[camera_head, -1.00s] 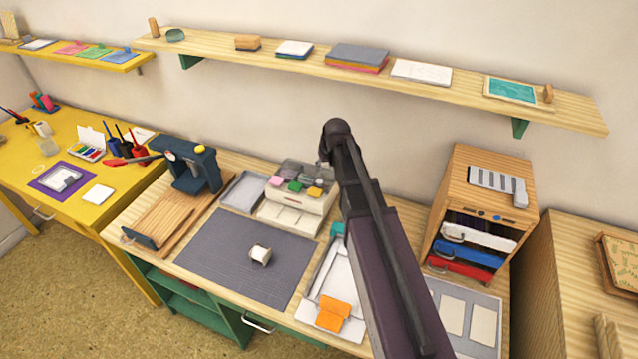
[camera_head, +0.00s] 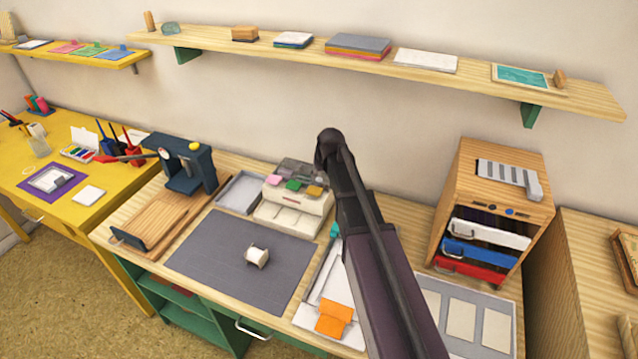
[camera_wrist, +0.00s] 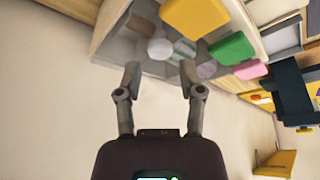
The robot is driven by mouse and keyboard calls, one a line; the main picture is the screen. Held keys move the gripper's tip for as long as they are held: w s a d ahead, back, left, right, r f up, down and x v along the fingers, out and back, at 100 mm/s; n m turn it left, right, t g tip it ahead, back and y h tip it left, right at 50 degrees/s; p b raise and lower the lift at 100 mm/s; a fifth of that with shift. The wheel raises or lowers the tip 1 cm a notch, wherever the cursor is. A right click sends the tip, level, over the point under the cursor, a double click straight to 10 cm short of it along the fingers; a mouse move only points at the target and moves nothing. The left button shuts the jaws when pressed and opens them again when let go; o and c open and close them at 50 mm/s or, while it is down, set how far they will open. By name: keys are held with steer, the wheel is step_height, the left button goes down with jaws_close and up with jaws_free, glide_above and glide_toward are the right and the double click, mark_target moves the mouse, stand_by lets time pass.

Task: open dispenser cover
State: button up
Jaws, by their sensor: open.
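The dispenser (camera_head: 291,213) is a pale box on the wooden desk, with a grey see-through cover (camera_head: 303,170) at its top back and pink, green and yellow tabs along the front. The cover looks closed. In the wrist view the see-through cover (camera_wrist: 125,50) fills the top, with blurred round shapes beneath it and the yellow, green and pink tabs to its right. My gripper (camera_wrist: 161,74) is open and empty, its two fingertips at the cover's near edge. I cannot tell whether they touch it. In the head view my arm hides the fingers.
A grey mat (camera_head: 215,262) with a small cream spool (camera_head: 257,255) lies in front of the dispenser. A grey tray (camera_head: 240,191) and a dark blue press (camera_head: 190,172) stand to its left. A wooden drawer cabinet (camera_head: 458,190) stands right. A shelf (camera_head: 290,55) runs above.

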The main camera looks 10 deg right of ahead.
steer(key=shift+b+x, duration=0.95)
steer(key=shift+x, duration=0.4)
jaws_close()
